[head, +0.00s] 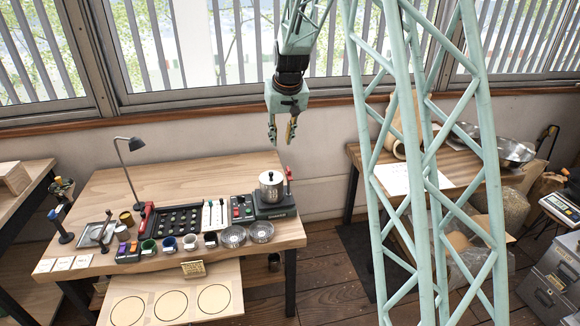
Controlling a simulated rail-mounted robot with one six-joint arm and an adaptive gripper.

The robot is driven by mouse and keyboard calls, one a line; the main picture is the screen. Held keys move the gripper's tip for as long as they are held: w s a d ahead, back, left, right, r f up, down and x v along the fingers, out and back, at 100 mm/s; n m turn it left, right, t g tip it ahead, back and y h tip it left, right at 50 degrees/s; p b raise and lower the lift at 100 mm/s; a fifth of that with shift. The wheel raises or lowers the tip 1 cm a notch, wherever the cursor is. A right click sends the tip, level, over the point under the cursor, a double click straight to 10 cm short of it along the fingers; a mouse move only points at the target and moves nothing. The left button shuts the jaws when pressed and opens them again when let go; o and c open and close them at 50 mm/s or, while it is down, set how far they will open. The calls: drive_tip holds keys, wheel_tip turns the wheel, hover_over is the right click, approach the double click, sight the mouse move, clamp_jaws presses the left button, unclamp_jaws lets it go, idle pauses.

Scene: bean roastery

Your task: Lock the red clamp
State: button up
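A small upright red part (289,174), which looks like the red clamp, stands at the right side of a silver lidded canister (271,190). The canister sits on a dark base (276,210) at the right end of the wooden table. The clamp is too small here to tell whether it is locked. My gripper (281,141) hangs in the air above the canister and clamp, fingers pointing down. Its two fingers are apart with nothing between them. It touches nothing.
The wooden table (100,195) also holds a dark tray (180,218) with a red end, metal bowls (233,236), several small cups and a desk lamp (131,142). A board with three circles (170,305) juts out in front. The table's back is clear.

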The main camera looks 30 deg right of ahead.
drive_tip(key=p, duration=0.1)
approach(288, 168)
drive_tip(key=shift+m, duration=0.3)
drive_tip(key=v, duration=0.5)
drive_tip(key=shift+s+r, duration=0.15)
drive_tip(key=shift+s, duration=0.05)
drive_tip(key=shift+a, duration=0.1)
drive_tip(key=shift+p+x, duration=0.55)
drive_tip(key=shift+x, duration=6.3)
drive_tip(key=shift+c, duration=0.6)
clamp_jaws()
